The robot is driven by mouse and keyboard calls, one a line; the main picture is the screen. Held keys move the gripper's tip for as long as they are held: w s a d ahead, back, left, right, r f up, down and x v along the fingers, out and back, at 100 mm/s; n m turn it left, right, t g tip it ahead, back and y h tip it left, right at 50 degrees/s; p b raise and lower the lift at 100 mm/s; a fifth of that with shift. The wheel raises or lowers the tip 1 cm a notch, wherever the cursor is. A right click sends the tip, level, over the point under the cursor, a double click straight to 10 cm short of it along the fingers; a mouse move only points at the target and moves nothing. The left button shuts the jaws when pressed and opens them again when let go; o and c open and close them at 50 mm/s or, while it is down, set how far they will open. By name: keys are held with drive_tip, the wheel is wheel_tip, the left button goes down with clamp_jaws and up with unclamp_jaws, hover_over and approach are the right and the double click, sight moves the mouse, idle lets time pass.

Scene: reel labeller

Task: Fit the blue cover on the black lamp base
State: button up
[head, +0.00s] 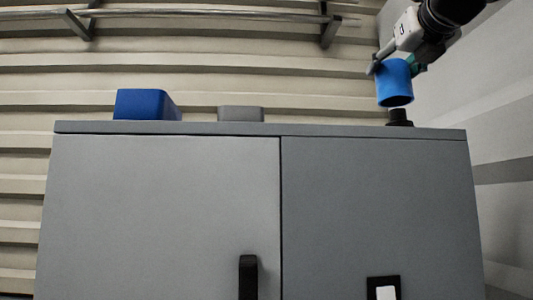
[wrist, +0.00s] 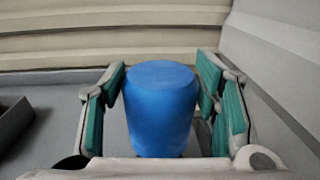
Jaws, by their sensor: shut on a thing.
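The blue cover (head: 395,84) is a blue cylinder, held a little above the black lamp base (head: 399,117) in the head view. It is slightly tilted there, with its dark open underside facing down. The lamp base stands on the cabinet top near its right end. My gripper (head: 393,66) reaches in from the upper right and is shut on the cover. In the wrist view my gripper (wrist: 160,100) has its green-padded fingers on both sides of the cover (wrist: 161,108). The lamp base is hidden behind the cover there.
The grey cabinet (head: 160,215) has a black handle (head: 248,277) and a switch (head: 384,291) on its front. A blue box (head: 146,105) and a grey block (head: 240,114) stand on its top, further left. A rail (head: 200,16) runs along the back wall. The top between block and lamp base is clear.

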sight(404, 84)
drive_tip(key=shift+f, duration=0.1)
drive_tip(key=shift+f+b, duration=1.25)
drive_tip(key=shift+f, duration=1.3)
drive_tip(key=o, duration=1.1)
drive_tip(key=shift+o, duration=0.2)
drive_tip(key=s, duration=1.2)
drive_tip(key=shift+a, duration=0.4)
